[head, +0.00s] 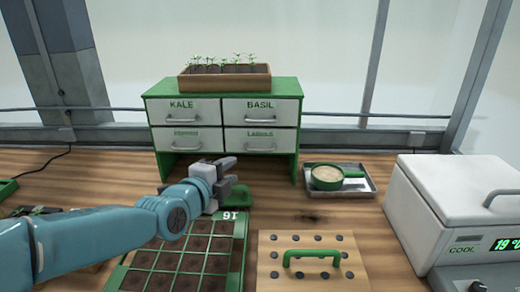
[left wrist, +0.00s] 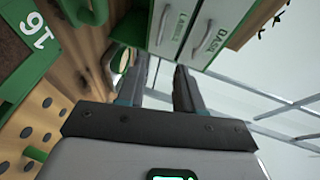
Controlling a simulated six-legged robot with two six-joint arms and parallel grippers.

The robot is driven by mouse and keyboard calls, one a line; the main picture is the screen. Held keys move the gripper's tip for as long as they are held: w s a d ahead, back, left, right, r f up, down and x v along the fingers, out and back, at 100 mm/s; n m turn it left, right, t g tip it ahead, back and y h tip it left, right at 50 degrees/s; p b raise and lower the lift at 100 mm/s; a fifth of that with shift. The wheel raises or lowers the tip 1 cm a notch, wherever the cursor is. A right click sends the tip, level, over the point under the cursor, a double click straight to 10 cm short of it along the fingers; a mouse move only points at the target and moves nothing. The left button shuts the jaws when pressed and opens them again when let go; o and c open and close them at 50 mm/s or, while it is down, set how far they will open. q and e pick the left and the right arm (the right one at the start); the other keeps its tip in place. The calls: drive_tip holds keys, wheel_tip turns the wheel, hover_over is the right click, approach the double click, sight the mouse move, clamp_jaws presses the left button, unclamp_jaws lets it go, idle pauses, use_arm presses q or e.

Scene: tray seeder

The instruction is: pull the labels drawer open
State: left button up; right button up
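The labels drawer (head: 260,140) is the lower right one of four white drawers in a green cabinet (head: 228,88); it looks shut, with a silver bar handle along its lower edge. The drawer also shows in the left wrist view (left wrist: 172,32), turned on its side. My left gripper (head: 228,172) is in front of the cabinet, below and left of the labels handle. In the left wrist view its two fingers (left wrist: 160,88) stand apart and point towards the drawer fronts, and I see nothing held between them. My right gripper is in neither view.
A seedling box (head: 224,82) stands on the cabinet. A green object (head: 238,198) lies beside my left gripper, above a green cell tray (head: 238,240). A metal tray (head: 362,190) with a green scoop, a board with a green handle (head: 312,256) and a white cooler (head: 455,195) stand to the right.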

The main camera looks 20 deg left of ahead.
sight(259, 151)
use_arm(q)
drive_tip(key=p+x, duration=0.2)
drive_tip(key=x, duration=1.4)
drive_tip(key=shift+w, duration=0.1)
clamp_jaws()
idle(0.8)
